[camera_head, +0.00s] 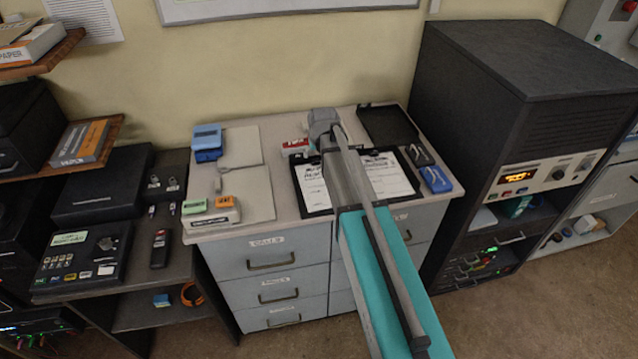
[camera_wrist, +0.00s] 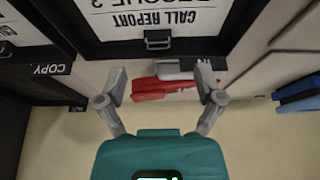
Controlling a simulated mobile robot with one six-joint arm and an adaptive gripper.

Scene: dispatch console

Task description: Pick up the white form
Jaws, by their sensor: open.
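A white form (camera_wrist: 155,18) printed "CALL REPORT" lies on a black clipboard at the top of the wrist view, upside down there. In the head view this form (camera_head: 314,190) is on the cabinet top, partly hidden by my arm. A second white form (camera_head: 392,178) lies to its right, and it also shows at the left of the wrist view (camera_wrist: 22,22). My gripper (camera_wrist: 162,76) is open, its fingers apart, near the clip end of the clipboard. Nothing is held. Its fingertips do not show clearly in the head view.
A red item (camera_wrist: 165,88) shows between the fingers in the wrist view. A black open case (camera_head: 388,125) lies at the back right. A tall dark cabinet (camera_head: 490,110) stands to the right.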

